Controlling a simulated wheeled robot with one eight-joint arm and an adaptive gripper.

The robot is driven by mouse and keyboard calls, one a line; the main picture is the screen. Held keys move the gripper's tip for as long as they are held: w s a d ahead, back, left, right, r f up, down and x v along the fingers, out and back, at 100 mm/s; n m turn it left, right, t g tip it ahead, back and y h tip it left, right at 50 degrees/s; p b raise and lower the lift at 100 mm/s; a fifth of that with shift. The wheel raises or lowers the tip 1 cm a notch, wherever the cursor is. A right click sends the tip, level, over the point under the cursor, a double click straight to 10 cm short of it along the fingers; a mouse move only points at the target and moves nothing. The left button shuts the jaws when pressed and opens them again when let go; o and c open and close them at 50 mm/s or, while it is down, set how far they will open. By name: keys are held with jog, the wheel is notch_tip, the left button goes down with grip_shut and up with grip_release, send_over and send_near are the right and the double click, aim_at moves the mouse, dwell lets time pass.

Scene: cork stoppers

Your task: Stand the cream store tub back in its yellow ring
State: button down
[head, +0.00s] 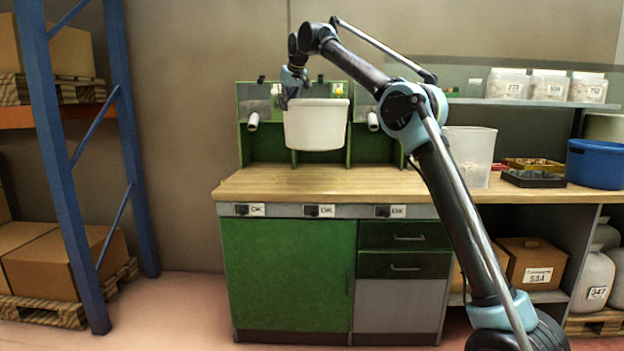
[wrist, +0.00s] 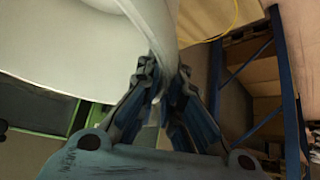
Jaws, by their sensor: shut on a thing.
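The cream tub (head: 316,126) hangs upright in the air above the wooden worktop, in front of the green back panel. My gripper (head: 291,95) is at the tub's left rim. In the wrist view, my gripper (wrist: 168,82) is shut on the wall of the tub (wrist: 70,50), one finger on each side. A thin yellow curved line (wrist: 236,16), which looks like part of the yellow ring, shows at the top right of the wrist view, on a wood-coloured surface. I cannot make out the ring in the head view.
The left part of the worktop (head: 280,184) is clear. To the right stand a translucent bin (head: 470,155), a dark tray (head: 533,179) and a blue tub (head: 597,163). Labelled jars (head: 548,85) line a shelf. A blue rack (head: 62,150) with boxes stands left.

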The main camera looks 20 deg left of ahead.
aim_at(294, 123)
notch_tip(294, 123, down, 18)
dwell(0.8)
jog(key=c, duration=1.8)
grip_release()
jog(key=shift+r, duration=0.1)
jog(key=shift+o, duration=0.2)
jog(key=v, duration=1.2)
